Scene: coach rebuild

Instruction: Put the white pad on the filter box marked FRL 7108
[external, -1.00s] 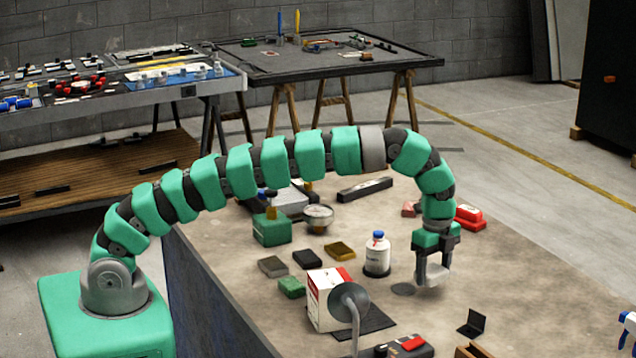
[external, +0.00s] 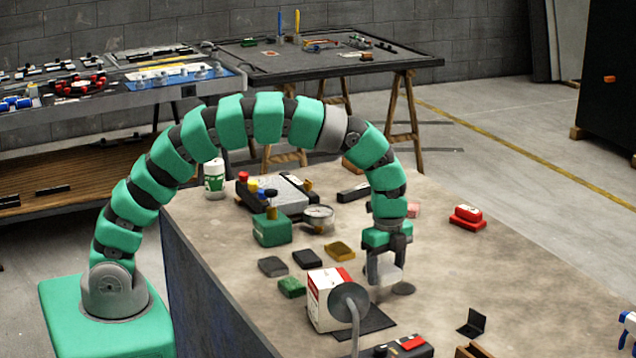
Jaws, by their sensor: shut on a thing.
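My gripper (external: 385,268) is shut on a small white piece (external: 389,274), which looks like the white pad. It holds the piece above the table, just right of and behind a white box with a red top and side (external: 328,300). That box stands on the table at the front, partly covered by a round grey disc on a stem (external: 349,300). Its print is too small to read, so I cannot tell whether it says FRL 7108.
Grey (external: 272,266), black (external: 307,259), yellow (external: 340,251) and green (external: 291,287) pads lie left of my gripper. A green box (external: 271,228) and a round gauge (external: 318,215) stand behind them. The table's right side is mostly clear, with a red object (external: 467,216).

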